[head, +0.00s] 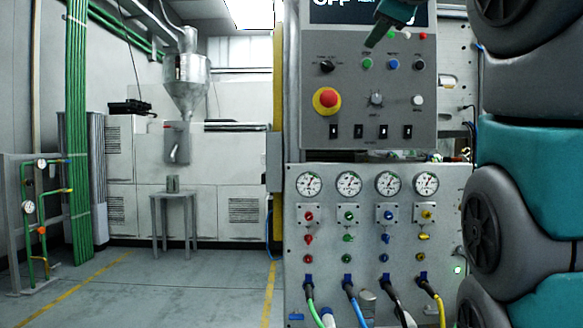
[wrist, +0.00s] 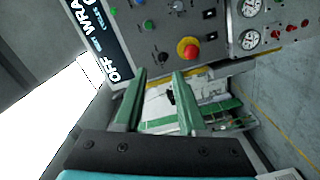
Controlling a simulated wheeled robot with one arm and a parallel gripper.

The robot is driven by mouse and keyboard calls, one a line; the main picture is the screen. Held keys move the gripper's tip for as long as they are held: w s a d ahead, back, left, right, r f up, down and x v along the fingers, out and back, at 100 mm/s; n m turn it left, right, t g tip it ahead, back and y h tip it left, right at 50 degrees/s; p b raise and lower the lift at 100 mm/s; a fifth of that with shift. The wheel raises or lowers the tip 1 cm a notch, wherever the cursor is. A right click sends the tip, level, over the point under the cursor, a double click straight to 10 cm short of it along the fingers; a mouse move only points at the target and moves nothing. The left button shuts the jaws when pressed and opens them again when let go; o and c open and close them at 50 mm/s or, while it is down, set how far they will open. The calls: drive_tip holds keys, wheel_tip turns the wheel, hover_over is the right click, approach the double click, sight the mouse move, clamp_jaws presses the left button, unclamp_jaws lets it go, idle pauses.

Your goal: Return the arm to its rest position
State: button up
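My gripper (wrist: 158,80) shows in the wrist view with its two green fingers apart and nothing visible held between them. In the head view the end of my gripper (head: 388,24) hangs at the top, in front of the lower edge of the dark display (head: 340,12).
The panel carries a red and yellow emergency stop (head: 326,101), also in the wrist view (wrist: 187,50). Below is a gauge panel (head: 330,270) with coloured hoses. The floor (head: 190,285) there is clear.

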drive_tip(key=w+d+f+m+g+p, duration=0.1)
drive_tip(key=w+f+m+g, duration=0.2)
drive_tip(key=f, duration=0.5)
drive_tip(key=w+d+f+m+g, duration=0.2)
drive_tip(key=w+f+g, duration=0.1)
drive_tip(key=f, duration=0.5)
drive_tip(key=s+f+m+g+p, duration=0.1)
drive_tip(key=s+f+m+g, duration=0.15)
drive_tip(key=f, duration=0.75)
drive_tip(key=s+f+m+g, duration=0.2)
drive_tip(key=f+g, duration=0.1)
drive_tip(key=f, duration=0.7)
drive_tip(key=s+a+f+m+g+p, duration=0.1)
drive_tip(key=s+f+m+g, duration=0.3)
drive_tip(key=s+f, duration=2.5)
drive_tip(key=f+g+p, duration=0.1)
drive_tip(key=g, duration=0.3)
drive_tip(key=shift+f, duration=0.3)
drive_tip(key=shift+a, duration=0.15)
